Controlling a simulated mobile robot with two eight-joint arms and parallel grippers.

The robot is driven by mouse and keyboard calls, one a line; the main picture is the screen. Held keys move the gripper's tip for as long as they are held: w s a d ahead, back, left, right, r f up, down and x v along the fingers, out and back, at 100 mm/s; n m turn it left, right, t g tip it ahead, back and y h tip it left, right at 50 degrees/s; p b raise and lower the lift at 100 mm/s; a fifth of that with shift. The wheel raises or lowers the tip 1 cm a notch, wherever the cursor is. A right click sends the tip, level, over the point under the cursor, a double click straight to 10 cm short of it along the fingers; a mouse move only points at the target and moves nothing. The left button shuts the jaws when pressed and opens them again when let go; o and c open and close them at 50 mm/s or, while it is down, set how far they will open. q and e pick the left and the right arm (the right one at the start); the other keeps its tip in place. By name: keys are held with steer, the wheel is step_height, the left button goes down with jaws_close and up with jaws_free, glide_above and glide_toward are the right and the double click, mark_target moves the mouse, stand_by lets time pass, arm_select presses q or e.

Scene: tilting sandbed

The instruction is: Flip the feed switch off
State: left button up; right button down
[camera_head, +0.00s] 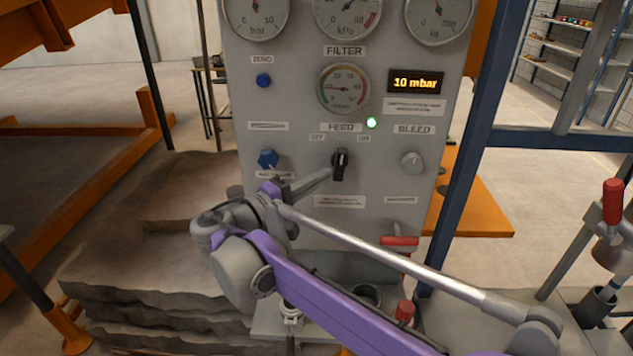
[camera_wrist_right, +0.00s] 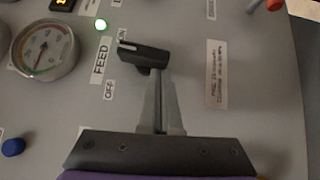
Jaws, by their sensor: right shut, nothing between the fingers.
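The feed switch (camera_head: 341,164) is a black knob on the grey panel, under the FEED label with OFF at left and ON at right. Its white-marked end points up, and in the right wrist view the switch (camera_wrist_right: 143,54) has that end nearer ON than OFF. My right gripper (camera_head: 326,174) is shut and empty, reaching in from the left with its tips at the knob. In the right wrist view the gripper tips (camera_wrist_right: 160,74) lie at the knob's lower edge; I cannot tell whether they touch. My left gripper is not in view.
A green lamp (camera_head: 371,123) is lit above ON, and a display (camera_head: 416,82) reads 10 mbar. A red-handled lever (camera_head: 399,241) sticks out below.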

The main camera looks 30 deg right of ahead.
steer(key=n+h+b, duration=0.1)
steer(key=d+f+n+t+h, duration=0.1)
steer(key=n, duration=0.1)
steer(key=s+n+t+h+b, duration=0.1)
steer(key=n, duration=0.1)
steer(key=shift+d+f+b, duration=0.2)
steer(key=shift+f+b, duration=0.1)
steer(key=shift+b, duration=0.05)
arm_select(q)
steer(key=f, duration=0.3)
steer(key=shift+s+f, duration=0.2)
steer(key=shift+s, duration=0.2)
arm_select(e)
steer(key=shift+w, duration=0.1)
